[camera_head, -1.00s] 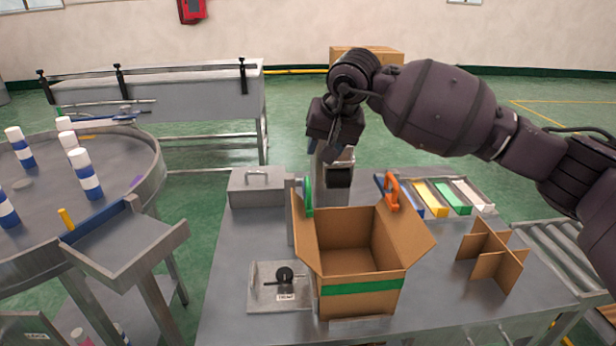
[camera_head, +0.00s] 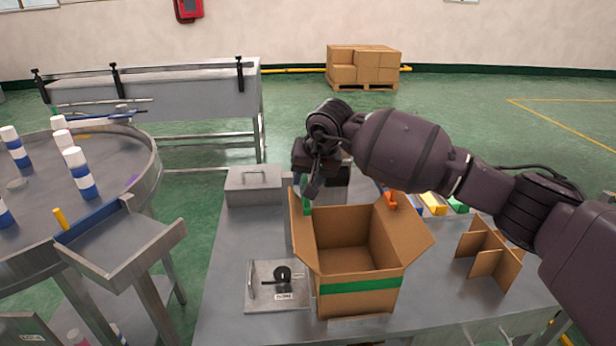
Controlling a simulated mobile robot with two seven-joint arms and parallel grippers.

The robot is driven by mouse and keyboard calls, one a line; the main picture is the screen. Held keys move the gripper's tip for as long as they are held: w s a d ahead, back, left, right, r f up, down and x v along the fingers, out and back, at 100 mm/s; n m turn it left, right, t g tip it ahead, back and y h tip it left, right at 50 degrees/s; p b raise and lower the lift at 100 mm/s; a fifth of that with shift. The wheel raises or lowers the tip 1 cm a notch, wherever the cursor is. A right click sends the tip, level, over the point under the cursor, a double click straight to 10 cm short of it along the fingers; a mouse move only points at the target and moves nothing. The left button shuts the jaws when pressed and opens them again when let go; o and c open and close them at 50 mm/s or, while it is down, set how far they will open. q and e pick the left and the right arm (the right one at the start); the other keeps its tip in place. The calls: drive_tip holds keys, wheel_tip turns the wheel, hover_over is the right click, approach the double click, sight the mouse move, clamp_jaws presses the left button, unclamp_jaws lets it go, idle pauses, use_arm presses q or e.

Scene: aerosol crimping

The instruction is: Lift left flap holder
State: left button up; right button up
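An open cardboard box (camera_head: 360,295) with a green stripe stands on the grey table, its left and right flaps spread outward. The green left flap holder (camera_head: 306,203) is at the top of the left flap and is mostly hidden behind my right gripper. My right gripper (camera_head: 312,188) points down at the green holder from the far side of the box. Whether its fingers touch or grasp the holder cannot be told. An orange holder (camera_head: 390,202) sits on the right flap. My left gripper is not in view.
A grey lidded case (camera_head: 254,187) is left of the box, and a plate with a black knob (camera_head: 281,275) lies in front left. A cardboard divider (camera_head: 487,255) stands at right. A round table (camera_head: 110,165) with several bottles is at far left.

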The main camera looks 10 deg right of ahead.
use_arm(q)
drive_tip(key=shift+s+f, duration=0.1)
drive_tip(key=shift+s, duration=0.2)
use_arm(e)
drive_tip(key=shift+f, duration=0.1)
drive_tip(key=shift+c, duration=0.3)
clamp_jaws()
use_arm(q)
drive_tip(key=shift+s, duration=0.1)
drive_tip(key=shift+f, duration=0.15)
use_arm(e)
drive_tip(key=shift+w, duration=0.15)
